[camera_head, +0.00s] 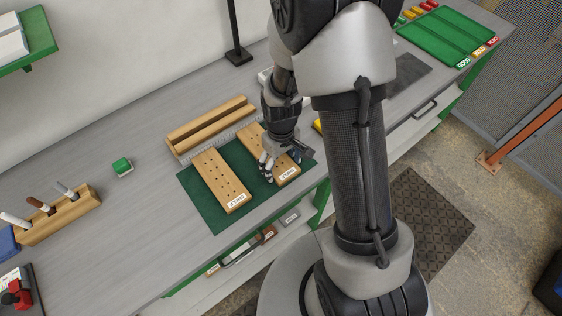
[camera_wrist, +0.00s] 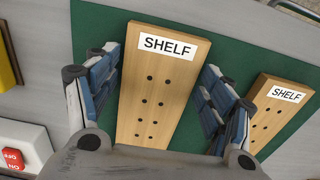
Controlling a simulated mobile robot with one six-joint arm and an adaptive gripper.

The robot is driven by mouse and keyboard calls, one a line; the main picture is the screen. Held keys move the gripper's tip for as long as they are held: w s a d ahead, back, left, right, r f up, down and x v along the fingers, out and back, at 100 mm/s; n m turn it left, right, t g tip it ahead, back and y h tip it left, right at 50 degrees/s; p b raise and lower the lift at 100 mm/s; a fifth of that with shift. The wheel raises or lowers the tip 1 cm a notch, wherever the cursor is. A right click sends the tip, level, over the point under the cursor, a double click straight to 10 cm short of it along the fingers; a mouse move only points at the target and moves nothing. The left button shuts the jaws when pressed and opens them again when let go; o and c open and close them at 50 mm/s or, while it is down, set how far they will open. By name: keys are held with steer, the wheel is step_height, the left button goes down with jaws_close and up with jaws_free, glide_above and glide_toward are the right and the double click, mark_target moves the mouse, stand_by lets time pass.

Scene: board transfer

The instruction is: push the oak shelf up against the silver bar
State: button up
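Two light wooden boards labelled SHELF lie side by side on a green mat (camera_head: 204,210): the left board (camera_head: 218,178) and the right board (camera_head: 284,171). Their wood looks alike; I cannot tell which is oak. A thin silver bar (camera_head: 182,156) runs along the mat's far edge, beyond the boards. My gripper (camera_head: 281,160) is over the right board, fingers open. In the wrist view my gripper (camera_wrist: 158,80) has one finger at each side of this board (camera_wrist: 152,95), with no clear grip; the other board (camera_wrist: 276,118) lies to the right. The gripper hides part of the board's far end.
A grooved wooden block (camera_head: 211,121) stands behind the bar. A box with a red button (camera_wrist: 12,157) is near my gripper.

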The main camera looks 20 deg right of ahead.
steer(key=shift+o, duration=1.3)
step_height(320, 180, up, 12)
